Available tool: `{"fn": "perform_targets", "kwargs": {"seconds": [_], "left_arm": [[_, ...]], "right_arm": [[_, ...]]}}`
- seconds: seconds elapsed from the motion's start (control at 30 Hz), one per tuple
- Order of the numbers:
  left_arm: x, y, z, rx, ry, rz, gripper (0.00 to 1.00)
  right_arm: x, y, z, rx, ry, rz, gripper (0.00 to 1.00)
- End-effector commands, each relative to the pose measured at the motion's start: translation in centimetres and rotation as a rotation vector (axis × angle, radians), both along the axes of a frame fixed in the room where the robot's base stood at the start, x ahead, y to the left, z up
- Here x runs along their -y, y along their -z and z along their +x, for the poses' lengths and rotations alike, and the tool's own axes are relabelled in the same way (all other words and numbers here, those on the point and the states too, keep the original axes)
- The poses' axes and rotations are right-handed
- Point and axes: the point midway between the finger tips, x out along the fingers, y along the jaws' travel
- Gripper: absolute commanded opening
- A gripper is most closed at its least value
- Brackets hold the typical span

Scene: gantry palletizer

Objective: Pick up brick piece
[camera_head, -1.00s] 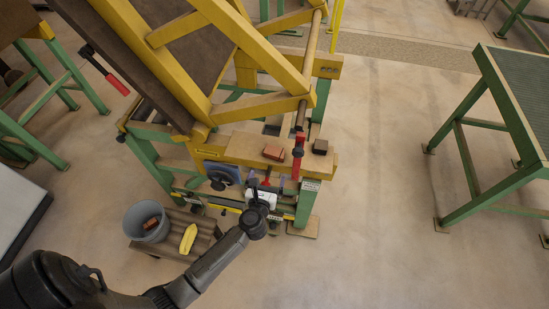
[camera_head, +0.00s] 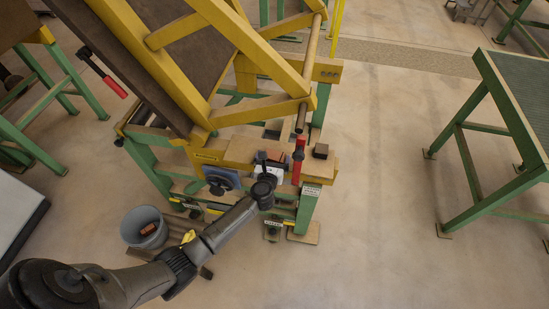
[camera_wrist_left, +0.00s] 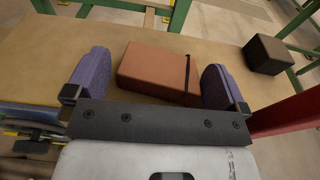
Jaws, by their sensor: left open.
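A reddish-brown brick piece (camera_wrist_left: 152,70) with a dark band or line near its right end lies on a tan wooden ledge (camera_wrist_left: 50,55). In the left wrist view it lies between the two purple fingers of my left gripper (camera_wrist_left: 160,82). The fingers are apart, with a small gap to the brick on the left and little on the right. In the head view my left gripper (camera_head: 268,160) is over the ledge at the front of the yellow frame and hides the brick. My right gripper is not in view.
A dark block (camera_head: 320,151) sits on the ledge to the right, beyond a red handle (camera_head: 298,160). A grey bucket (camera_head: 144,228) with a brick inside stands lower left. A green table (camera_head: 520,100) stands right; floor between is clear.

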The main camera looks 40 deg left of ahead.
Motion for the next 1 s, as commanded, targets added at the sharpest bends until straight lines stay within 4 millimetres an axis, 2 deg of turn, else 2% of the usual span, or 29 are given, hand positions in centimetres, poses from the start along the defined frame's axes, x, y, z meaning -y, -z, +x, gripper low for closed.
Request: {"fn": "perform_targets", "kwargs": {"seconds": [0.2,0.47,0.9,1.0], "left_arm": [[-0.8,0.3,1.49,0.0,0.0,0.0,1.0],[-0.83,0.3,1.56,-0.001,0.0,0.0,1.0],[-0.81,0.3,1.55,-0.001,0.0,0.0,0.58],[-0.8,0.26,1.56,0.0,0.0,0.0,0.57]], "right_arm": [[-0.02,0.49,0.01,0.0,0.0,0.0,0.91],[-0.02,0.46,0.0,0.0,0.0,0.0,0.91],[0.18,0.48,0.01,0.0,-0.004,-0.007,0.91],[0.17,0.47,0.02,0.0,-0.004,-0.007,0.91]]}}
